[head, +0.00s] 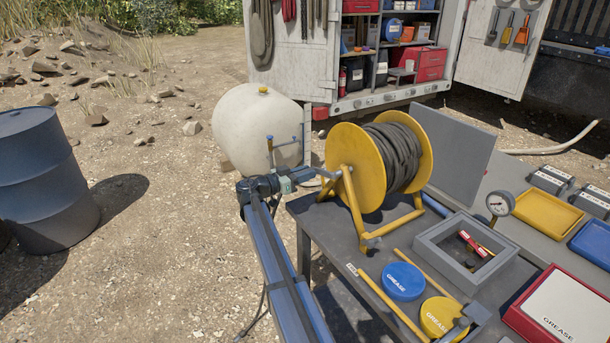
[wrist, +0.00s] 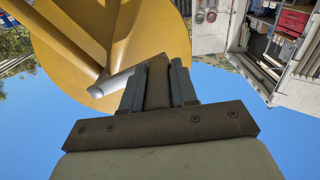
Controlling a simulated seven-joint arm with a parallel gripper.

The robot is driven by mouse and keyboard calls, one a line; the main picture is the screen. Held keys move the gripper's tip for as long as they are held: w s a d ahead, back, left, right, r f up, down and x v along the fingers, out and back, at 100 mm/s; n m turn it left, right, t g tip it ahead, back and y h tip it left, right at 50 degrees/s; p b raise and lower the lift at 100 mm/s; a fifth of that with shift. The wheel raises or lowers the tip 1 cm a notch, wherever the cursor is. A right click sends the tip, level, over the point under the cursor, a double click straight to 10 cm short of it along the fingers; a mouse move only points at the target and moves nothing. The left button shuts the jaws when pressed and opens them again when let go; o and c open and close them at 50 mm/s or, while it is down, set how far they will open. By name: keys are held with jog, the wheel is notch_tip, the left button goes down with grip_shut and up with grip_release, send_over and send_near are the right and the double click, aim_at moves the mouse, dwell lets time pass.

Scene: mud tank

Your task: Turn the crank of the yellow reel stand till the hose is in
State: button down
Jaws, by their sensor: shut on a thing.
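The yellow reel stand (head: 357,205) stands at the far left part of the grey workbench, with dark hose (head: 401,150) wound in thick coils between its two yellow discs. A grey metal crank (head: 331,175) sticks out on the disc's left side. My gripper (head: 303,175) reaches it from the left. In the wrist view, my gripper (wrist: 158,85) is shut on a brown crank grip (wrist: 157,82) between its two dark fingers. The grey shaft (wrist: 115,81) and yellow disc (wrist: 65,50) show beside it. I cannot tell where the hose's free end lies.
Grease tins (head: 403,281), a grey tray (head: 432,243) and a pressure gauge (head: 499,203) crowd the bench right of the stand. A grey panel (head: 455,150) stands behind. A pale round tank (head: 240,125) is left of the reel; a blue drum (head: 45,190) stands farther left.

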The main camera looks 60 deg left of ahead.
jog(key=r+m, duration=0.2)
jog(key=m, duration=0.1)
jog(key=r+m, duration=0.1)
jog(key=r, duration=0.1)
jog(key=shift+a, duration=0.25)
jog(key=r+m, duration=0.1)
jog(key=m, duration=0.1)
jog(key=r+m, duration=0.1)
jog(key=shift+d+r+m, duration=0.7)
jog(key=shift+r+m, duration=0.3)
jog(key=shift+m, duration=0.2)
jog(key=d+r+m, duration=0.1)
jog(key=d+r, duration=0.1)
jog(key=d, duration=1.3)
jog(key=shift+r, duration=0.25)
jog(key=shift+d, duration=0.1)
